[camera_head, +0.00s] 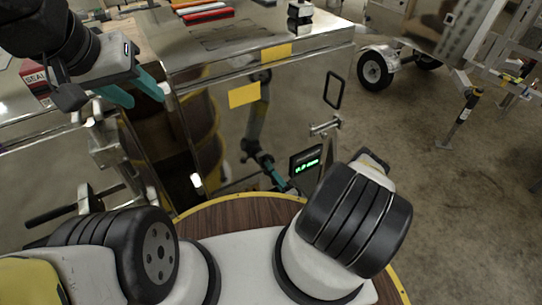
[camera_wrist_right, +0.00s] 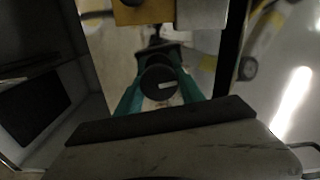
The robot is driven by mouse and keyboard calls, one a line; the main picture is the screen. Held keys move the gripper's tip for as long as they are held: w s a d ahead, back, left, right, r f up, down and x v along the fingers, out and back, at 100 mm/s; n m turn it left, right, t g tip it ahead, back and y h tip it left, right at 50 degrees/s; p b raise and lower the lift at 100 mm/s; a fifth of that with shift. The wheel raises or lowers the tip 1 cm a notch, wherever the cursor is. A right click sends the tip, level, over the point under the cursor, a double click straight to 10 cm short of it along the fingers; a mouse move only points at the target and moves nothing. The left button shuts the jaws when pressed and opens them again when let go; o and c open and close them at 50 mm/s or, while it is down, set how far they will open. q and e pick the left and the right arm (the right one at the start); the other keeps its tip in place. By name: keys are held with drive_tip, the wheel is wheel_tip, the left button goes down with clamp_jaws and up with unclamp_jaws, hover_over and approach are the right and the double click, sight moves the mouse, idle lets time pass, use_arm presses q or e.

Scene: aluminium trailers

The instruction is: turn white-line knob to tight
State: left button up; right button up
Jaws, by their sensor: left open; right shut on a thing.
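The white-line knob (camera_wrist_right: 154,78) is a dark round knob in the right wrist view, with a short white line that lies nearly level, right of its middle. My right gripper (camera_wrist_right: 158,88) has its teal fingers on both sides of the knob and is shut on it. In the head view the knob cannot be made out, and teal near the display may be a reflection. My left gripper (camera_head: 138,93) is open and empty, in the upper left of the head view, above the shiny metal box's left side.
A polished metal box (camera_head: 290,70) with yellow labels stands ahead and mirrors an arm. A small display (camera_head: 305,160) with green digits stands near its front. A round wooden top (camera_head: 240,214) lies below. Trailers (camera_head: 465,45) stand at right; the floor between is clear.

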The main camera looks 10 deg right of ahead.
drive_tip(key=shift+s+f+m, duration=0.1)
drive_tip(key=shift+f+m, duration=0.05)
drive_tip(key=shift+m, duration=0.65)
drive_tip(key=o, duration=1.3)
drive_tip(key=v, duration=0.7)
drive_tip(key=shift+s+d, duration=0.2)
drive_tip(key=shift+s, duration=0.15)
